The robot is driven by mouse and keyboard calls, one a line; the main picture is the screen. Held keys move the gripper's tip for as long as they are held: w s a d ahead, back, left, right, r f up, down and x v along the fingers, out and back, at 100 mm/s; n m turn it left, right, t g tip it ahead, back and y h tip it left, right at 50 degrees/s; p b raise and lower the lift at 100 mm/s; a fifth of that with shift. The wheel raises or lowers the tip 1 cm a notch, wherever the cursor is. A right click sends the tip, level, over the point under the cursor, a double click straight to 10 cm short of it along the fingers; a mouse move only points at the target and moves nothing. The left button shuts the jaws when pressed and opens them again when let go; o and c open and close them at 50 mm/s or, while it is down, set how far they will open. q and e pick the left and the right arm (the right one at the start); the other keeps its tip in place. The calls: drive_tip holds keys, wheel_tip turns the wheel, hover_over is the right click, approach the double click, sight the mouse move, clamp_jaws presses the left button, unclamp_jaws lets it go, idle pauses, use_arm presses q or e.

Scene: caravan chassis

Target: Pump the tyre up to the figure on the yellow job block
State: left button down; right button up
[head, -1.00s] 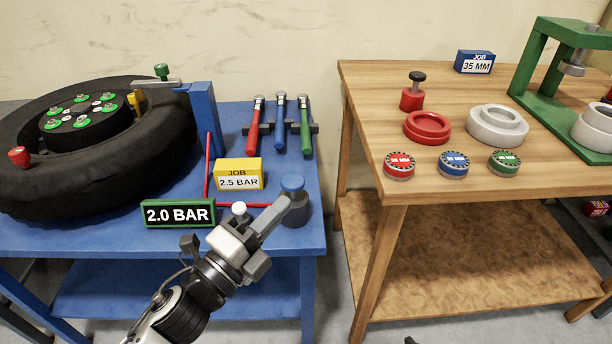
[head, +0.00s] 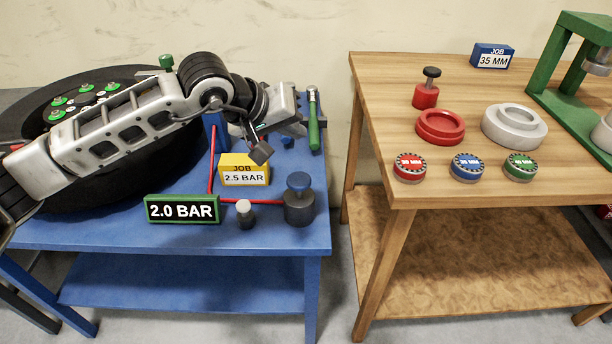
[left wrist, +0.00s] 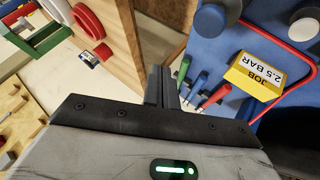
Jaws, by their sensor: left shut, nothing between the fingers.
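The yellow job block (head: 245,176) reads 2.5 BAR and also shows upside down in the left wrist view (left wrist: 255,76). The green-framed readout (head: 183,209) shows 2.0 BAR. The grey pump with a blue cap (head: 298,206) stands at the blue bench's front right, joined to a red hose. A small grey post with a white knob (head: 245,214) stands beside it. The black tyre (head: 140,172) lies on the left, partly hidden by my left arm. My right gripper is not in view.
The wooden table (head: 385,150) on the right holds a blue 35 MM block (head: 492,57), rings, discs and a green press. A gap separates the tables.

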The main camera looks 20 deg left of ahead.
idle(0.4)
use_arm(q)
drive_tip(key=b, duration=0.4)
hover_over(307, 174)
drive_tip(key=s+a, duration=0.2)
drive_tip(key=s, duration=0.1)
wheel_tip(307, 174, down, 8)
drive_tip(key=shift+d+r, duration=0.1)
drive_tip(key=shift+f+b, duration=0.35)
drive_tip(key=shift+b, duration=0.1)
drive_tip(key=shift+f, duration=0.15)
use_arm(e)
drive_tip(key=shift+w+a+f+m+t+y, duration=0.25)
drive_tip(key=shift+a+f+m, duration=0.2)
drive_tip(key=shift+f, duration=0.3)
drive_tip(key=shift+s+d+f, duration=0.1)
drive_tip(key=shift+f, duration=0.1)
use_arm(q)
drive_tip(key=shift+f+b, duration=0.4)
drive_tip(key=shift+b, duration=0.4)
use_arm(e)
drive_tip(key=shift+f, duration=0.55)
